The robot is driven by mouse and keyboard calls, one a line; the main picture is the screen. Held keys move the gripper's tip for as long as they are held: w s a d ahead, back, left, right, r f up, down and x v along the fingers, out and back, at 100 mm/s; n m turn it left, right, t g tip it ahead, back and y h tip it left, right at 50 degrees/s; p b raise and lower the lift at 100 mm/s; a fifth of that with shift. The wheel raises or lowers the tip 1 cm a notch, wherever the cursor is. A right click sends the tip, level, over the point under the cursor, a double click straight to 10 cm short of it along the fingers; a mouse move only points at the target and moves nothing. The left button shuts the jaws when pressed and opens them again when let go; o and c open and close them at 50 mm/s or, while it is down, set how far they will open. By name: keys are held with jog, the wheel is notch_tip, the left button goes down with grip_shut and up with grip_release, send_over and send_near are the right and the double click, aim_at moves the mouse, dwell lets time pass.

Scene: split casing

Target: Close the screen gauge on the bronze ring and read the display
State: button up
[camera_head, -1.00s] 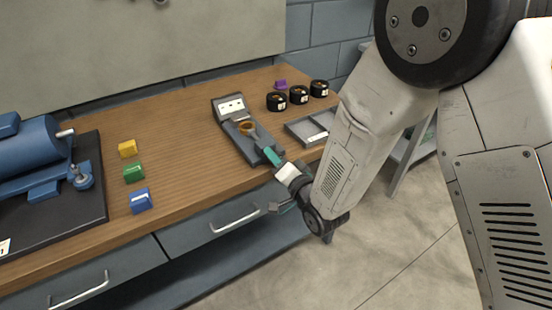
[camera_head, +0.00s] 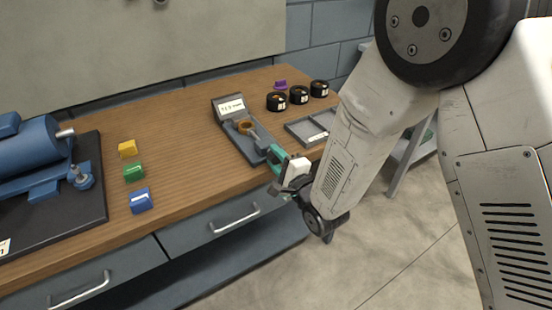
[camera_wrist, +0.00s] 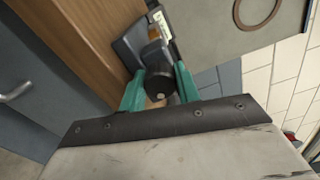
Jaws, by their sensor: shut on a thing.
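The screen gauge (camera_head: 241,150) lies on the wooden bench, with a tilted display (camera_head: 232,107) at its far end. The display shows a line of small dark characters that I cannot read surely. The bronze ring (camera_head: 245,126) sits on the gauge just below the display, by its jaw parts; whether the jaws touch it is too small to tell. My gripper (camera_head: 273,155) is at the gauge's near end. In the wrist view, the teal fingers of my gripper (camera_wrist: 160,78) are shut on a round black knob (camera_wrist: 161,88).
A grey divided tray (camera_head: 303,132) lies right of the gauge. Yellow (camera_head: 127,149), green (camera_head: 133,172) and blue (camera_head: 141,201) blocks stand left. A blue machine (camera_head: 35,150) fills the far left.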

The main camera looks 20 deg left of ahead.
jog(key=shift+m, duration=0.5)
jog(key=o, duration=1)
jog(key=shift+c, duration=0.2)
jog(key=v, duration=0.8)
